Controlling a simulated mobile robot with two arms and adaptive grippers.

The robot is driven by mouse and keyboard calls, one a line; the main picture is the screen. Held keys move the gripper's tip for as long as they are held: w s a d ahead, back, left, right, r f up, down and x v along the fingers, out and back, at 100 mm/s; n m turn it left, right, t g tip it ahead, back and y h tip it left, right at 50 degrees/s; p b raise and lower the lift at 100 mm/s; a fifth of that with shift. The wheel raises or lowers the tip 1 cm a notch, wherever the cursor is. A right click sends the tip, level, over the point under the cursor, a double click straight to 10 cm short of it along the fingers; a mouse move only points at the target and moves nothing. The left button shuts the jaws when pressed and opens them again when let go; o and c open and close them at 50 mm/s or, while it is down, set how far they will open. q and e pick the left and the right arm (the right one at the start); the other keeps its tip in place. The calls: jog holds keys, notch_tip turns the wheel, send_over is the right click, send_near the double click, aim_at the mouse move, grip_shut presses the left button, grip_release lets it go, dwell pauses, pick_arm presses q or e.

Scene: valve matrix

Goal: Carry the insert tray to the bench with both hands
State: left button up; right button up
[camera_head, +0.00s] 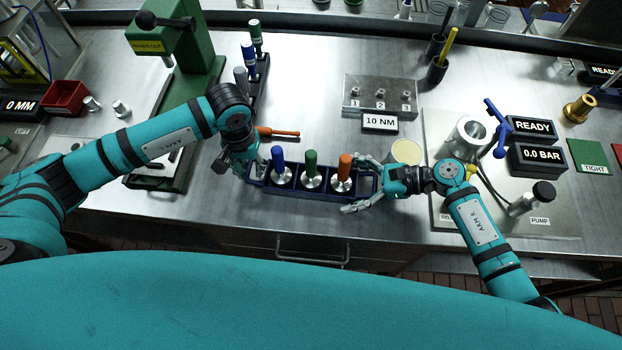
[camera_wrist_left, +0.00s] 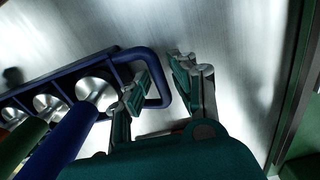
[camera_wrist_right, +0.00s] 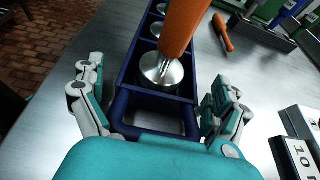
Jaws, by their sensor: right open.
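The insert tray (camera_head: 315,196) is dark blue and sits on the steel bench near its front edge. It holds three inserts on silver bases: a blue one (camera_head: 278,162), a green one (camera_head: 311,165) and an orange one (camera_head: 344,168). My left gripper (camera_head: 244,168) is open at the tray's left end; in the left wrist view the loop handle (camera_wrist_left: 164,90) lies between its fingers (camera_wrist_left: 157,85). My right gripper (camera_head: 358,184) is open at the right end; in the right wrist view its fingers (camera_wrist_right: 160,98) stand either side of the tray's end handle (camera_wrist_right: 118,128), apart from it.
An orange-handled tool (camera_head: 280,133) lies just behind the tray. A green press (camera_head: 180,60) stands back left. A numbered block (camera_head: 380,95) with a 10 NM display (camera_head: 380,122) is behind. A pump panel (camera_head: 520,215) is on the right. Bare bench lies between the tool and the block.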

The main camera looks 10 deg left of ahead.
pick_arm(q)
jog(key=shift+c, duration=0.4)
pick_arm(e)
jog(key=shift+c, duration=0.4)
pick_arm(q)
grip_shut()
pick_arm(e)
jog(key=c, duration=0.5)
pick_arm(q)
jog(key=shift+d, duration=0.1)
pick_arm(e)
jog(key=c, duration=1)
